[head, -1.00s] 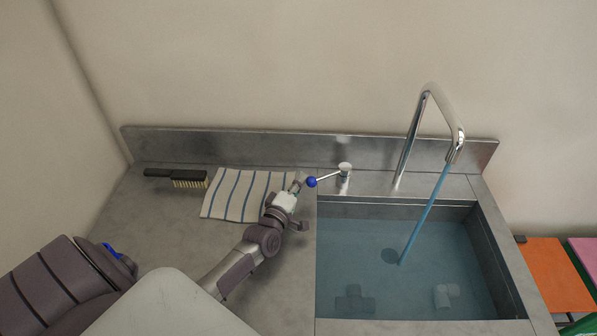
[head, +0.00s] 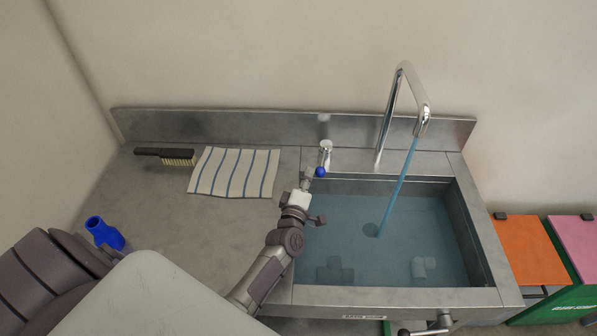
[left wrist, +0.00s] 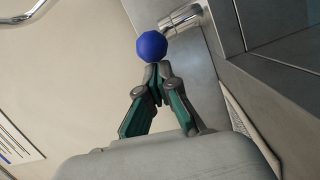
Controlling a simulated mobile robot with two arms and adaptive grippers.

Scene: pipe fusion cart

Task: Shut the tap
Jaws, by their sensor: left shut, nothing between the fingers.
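The tap's chrome spout (head: 386,115) arches over the sink, and a blue stream of water (head: 399,185) runs from it into the water below. The tap lever stands on a chrome base (head: 326,150) left of the spout; its blue ball knob (head: 320,172) points toward the front of the counter. My left gripper (head: 307,182) is shut and empty, just left of and in front of the knob. In the left wrist view the blue knob (left wrist: 152,46) is right beyond the closed fingertips (left wrist: 155,72); I cannot tell whether they touch. My right gripper is out of view.
The sink (head: 478,225) holds water with pipe fittings under it. A striped cloth (head: 235,172) and a black brush (head: 165,153) lie on the counter at left. A blue fitting (head: 104,233) is near my arm. The steel backsplash (head: 220,126) runs behind.

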